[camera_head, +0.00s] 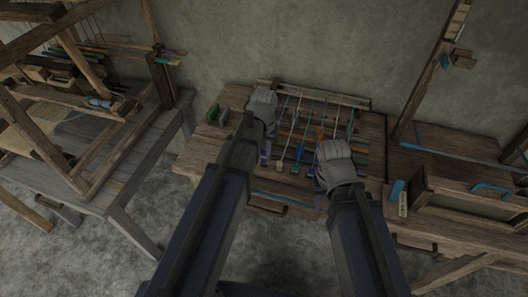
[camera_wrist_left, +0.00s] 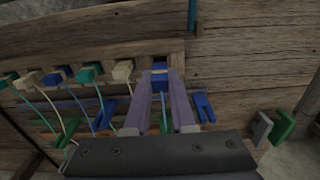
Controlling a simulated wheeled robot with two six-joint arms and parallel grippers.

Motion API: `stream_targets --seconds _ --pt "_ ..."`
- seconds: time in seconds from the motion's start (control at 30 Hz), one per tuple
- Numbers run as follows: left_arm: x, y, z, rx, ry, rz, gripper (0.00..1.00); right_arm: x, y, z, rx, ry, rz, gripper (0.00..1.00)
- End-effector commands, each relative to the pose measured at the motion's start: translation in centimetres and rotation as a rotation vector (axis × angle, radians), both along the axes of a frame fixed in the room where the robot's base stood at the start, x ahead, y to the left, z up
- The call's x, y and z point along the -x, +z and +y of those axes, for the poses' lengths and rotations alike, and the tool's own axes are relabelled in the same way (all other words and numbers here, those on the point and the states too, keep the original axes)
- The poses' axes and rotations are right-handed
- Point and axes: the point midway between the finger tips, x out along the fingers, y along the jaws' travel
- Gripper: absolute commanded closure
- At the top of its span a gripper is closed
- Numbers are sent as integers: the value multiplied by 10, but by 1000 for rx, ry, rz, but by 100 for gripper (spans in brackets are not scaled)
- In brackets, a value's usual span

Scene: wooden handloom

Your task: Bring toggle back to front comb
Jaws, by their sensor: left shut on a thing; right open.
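My left gripper (camera_wrist_left: 160,72) is shut on a blue toggle (camera_wrist_left: 160,81), which sits between its two purple-grey fingers at the right end of the toggle row. The front comb (camera_wrist_left: 112,53) is a wooden bar with several green, cream and blue toggles along it, their cords trailing toward the camera. The held toggle is at the comb; the fingers partly hide it, so I cannot tell whether it is seated. In the head view, my left gripper (camera_head: 264,155) is over the left of the loom board. My right gripper (camera_head: 319,188) is open at the board's right front.
Another blue piece (camera_wrist_left: 203,108) lies right of my left fingers, with grey (camera_wrist_left: 260,128) and green (camera_wrist_left: 282,126) pieces farther right. In the head view, several cords and an orange piece (camera_head: 320,133) lie between my arms. A wooden loom frame (camera_head: 75,120) stands left.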

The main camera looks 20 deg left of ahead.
Motion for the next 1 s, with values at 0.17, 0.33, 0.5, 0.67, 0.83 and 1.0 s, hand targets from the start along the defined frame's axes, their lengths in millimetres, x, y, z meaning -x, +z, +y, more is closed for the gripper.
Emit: stream_targets --seconds 0.17,0.33,0.5,0.67,0.83,1.0 --pt "0 -9 0 0 0 0 100 0 -9 0 0 0 0 50" --pt "0 -19 0 0 0 0 100 0 -19 0 0 0 0 50" --pt "0 -29 0 0 0 0 100 0 -29 0 0 0 0 50" --pt "0 -36 0 0 0 0 100 0 -36 0 0 0 0 50" --pt "0 -36 0 0 0 0 100 0 -36 0 -1 0 0 50" --pt "0 -36 0 0 0 0 71 0 -36 0 -1 0 0 50"
